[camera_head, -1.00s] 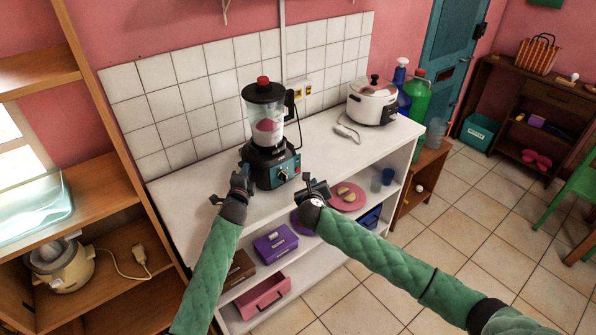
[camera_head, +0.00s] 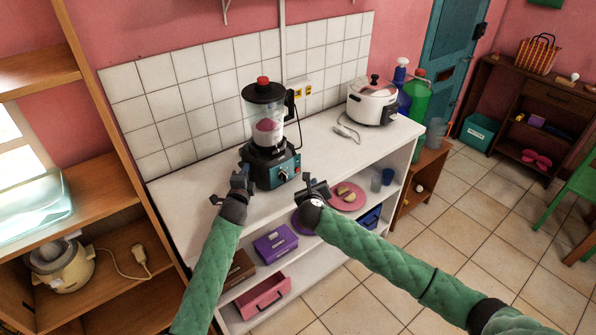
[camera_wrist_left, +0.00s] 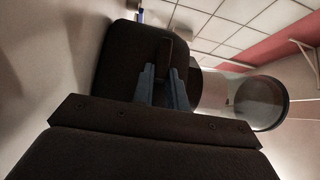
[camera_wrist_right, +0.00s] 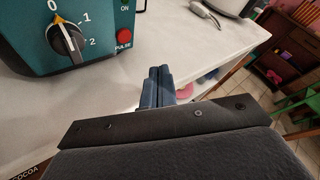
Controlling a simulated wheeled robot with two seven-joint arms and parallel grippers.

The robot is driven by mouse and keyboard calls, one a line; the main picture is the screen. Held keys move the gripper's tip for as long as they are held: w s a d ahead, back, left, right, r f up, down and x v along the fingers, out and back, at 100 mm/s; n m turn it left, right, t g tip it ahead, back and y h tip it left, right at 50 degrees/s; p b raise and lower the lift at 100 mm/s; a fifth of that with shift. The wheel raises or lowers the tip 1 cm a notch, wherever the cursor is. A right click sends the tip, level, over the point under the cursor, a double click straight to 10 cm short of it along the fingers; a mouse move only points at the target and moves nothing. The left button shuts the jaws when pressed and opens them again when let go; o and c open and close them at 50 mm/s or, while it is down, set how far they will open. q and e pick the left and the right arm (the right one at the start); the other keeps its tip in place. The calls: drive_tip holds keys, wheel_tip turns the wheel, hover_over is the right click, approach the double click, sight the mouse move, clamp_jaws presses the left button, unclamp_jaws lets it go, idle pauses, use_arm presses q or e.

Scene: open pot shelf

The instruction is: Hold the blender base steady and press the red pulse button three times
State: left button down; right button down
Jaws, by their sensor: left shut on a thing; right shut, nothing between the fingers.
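The blender stands upright on the white counter, with a black base (camera_head: 262,160) and a teal front panel (camera_head: 287,171). Its clear jar (camera_head: 264,120) holds something pink under a black lid with a red cap. In the right wrist view the panel shows a dial (camera_wrist_right: 67,40) with its white mark near 0 and the red pulse button (camera_wrist_right: 124,37). My left gripper (camera_head: 246,178) is shut on the base's left side; the dark base (camera_wrist_left: 122,50) fills the left wrist view's middle. My right gripper (camera_head: 307,182) is shut and empty, in front of the panel, right of and apart from the button.
A white cooker (camera_head: 370,101) and its cable stand on the counter (camera_head: 330,130) to the right. Blue and green bottles (camera_head: 416,94) are beyond it. Shelves below hold a purple box (camera_head: 275,244), a pink bin and a pink plate.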

sight(297, 170)
drive_tip(key=s+d, duration=0.2)
drive_tip(key=s, duration=0.1)
drive_tip(key=shift+d, duration=0.2)
drive_tip(key=shift+w, duration=0.1)
drive_tip(key=shift+w+a, duration=0.9)
drive_tip(key=shift+w, duration=0.25)
drive_tip(key=shift+w+a, duration=0.95)
drive_tip(key=shift+w, duration=0.15)
drive_tip(key=shift+w+a, duration=0.9)
drive_tip(key=shift+w, duration=0.25)
drive_tip(key=shift+w+a, duration=0.25)
drive_tip(key=shift+w, duration=0.1)
drive_tip(key=shift+w+a, duration=0.25)
idle(0.7)
idle(0.4)
drive_tip(key=shift+s+d, duration=0.5)
drive_tip(key=shift+s, duration=0.1)
